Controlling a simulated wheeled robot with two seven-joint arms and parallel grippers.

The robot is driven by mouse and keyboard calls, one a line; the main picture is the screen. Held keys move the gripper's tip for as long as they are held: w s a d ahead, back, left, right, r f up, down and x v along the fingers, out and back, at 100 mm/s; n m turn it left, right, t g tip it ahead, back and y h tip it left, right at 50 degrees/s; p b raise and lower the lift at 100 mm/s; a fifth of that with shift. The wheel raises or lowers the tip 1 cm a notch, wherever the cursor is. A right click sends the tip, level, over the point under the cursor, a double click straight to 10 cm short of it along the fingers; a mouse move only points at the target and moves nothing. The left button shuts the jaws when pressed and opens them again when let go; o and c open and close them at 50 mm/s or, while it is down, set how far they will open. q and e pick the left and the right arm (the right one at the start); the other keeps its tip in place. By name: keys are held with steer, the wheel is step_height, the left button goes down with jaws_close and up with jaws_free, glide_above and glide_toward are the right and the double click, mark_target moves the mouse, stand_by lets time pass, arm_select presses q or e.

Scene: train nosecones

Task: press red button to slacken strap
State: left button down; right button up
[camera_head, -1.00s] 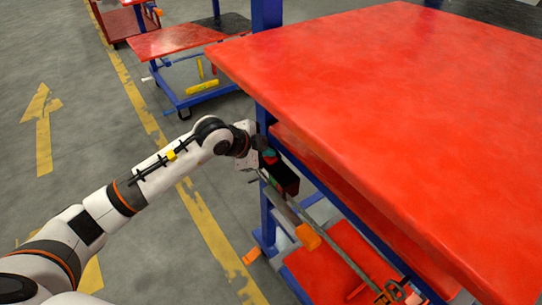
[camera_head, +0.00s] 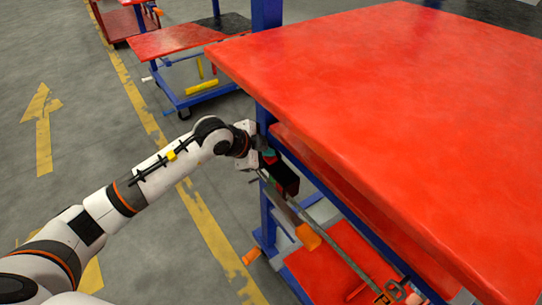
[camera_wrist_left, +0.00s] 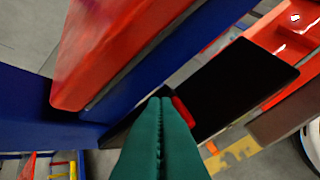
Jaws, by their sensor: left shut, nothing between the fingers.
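A black box (camera_head: 285,178) is at the side of the red-topped table, below its top by the blue post. In the left wrist view the box (camera_wrist_left: 228,85) shows as a dark slab with a small red button (camera_wrist_left: 183,111) on its near edge. My left gripper (camera_head: 269,155) is at the box. Its green fingers (camera_wrist_left: 160,101) are shut with nothing between them. Their tips are right beside the red button and partly cover it; I cannot tell whether they touch or press it. My right gripper is not in view. I cannot make out the strap for certain.
The large red tabletop (camera_head: 400,90) overhangs the box on the right. A blue post (camera_head: 266,215) stands close to my left wrist. An orange-ended bar (camera_head: 307,236) runs below the box. Open grey floor (camera_head: 100,110) lies to the left.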

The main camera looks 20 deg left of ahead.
arm_select(q)
steer(key=shift+s+f, duration=0.1)
steer(key=shift+f, duration=0.3)
steer(key=shift+r, duration=0.3)
stand_by(0.3)
step_height(320, 180, up, 6)
steer(key=p, duration=0.5)
steer(key=shift+r, duration=0.15)
stand_by(0.6)
